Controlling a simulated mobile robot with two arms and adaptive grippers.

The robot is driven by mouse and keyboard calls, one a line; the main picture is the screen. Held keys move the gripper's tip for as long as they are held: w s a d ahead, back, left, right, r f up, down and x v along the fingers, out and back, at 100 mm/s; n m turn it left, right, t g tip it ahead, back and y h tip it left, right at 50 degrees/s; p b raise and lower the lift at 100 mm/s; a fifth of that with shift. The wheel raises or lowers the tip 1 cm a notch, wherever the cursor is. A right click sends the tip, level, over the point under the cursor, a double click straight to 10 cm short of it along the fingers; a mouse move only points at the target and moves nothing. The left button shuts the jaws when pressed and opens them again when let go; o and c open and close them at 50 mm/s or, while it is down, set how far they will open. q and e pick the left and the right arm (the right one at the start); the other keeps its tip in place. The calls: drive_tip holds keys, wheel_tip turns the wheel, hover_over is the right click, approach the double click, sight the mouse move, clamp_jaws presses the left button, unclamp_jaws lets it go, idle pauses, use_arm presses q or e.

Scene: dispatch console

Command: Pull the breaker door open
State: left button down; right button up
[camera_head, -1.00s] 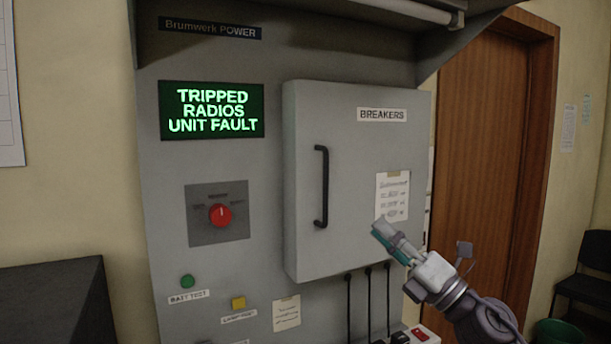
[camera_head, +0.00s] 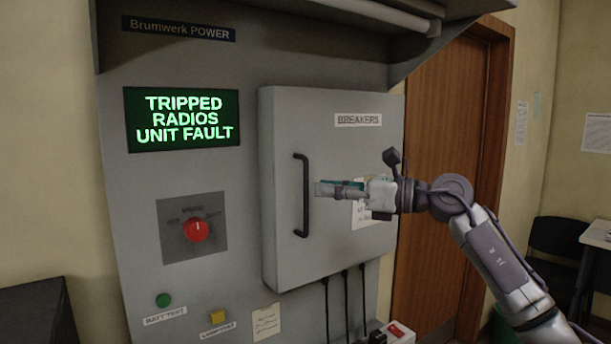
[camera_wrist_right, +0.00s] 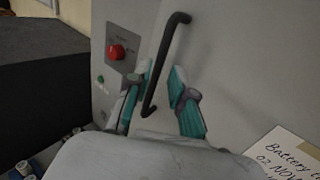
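The breaker door (camera_head: 335,230) is a grey panel labelled BREAKERS, and it looks closed. Its black vertical bar handle (camera_head: 302,195) is near the door's left edge. My right gripper (camera_head: 322,189) is just right of the handle, pointing left at it, with a small gap in the head view. In the right wrist view the two teal-padded fingers of my right gripper (camera_wrist_right: 163,92) are apart, and the black handle (camera_wrist_right: 165,60) shows between and ahead of them. The handle is not gripped. My left gripper is not in view.
A red knob (camera_head: 197,230), a green button (camera_head: 163,300) and a yellow button (camera_head: 218,316) sit left of the door. A lit sign (camera_head: 182,120) reads TRIPPED RADIOS UNIT FAULT. Black cables (camera_head: 346,305) hang below the door. A paper note (camera_wrist_right: 285,155) is on the door.

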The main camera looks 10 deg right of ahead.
sight(310, 185)
drive_tip(key=p+x, duration=0.1)
drive_tip(key=x, duration=0.3)
drive_tip(key=shift+a+r, duration=0.1)
drive_tip(key=shift+w+a+p, duration=0.3)
drive_tip(key=shift+w+a, duration=0.05)
clamp_jaws()
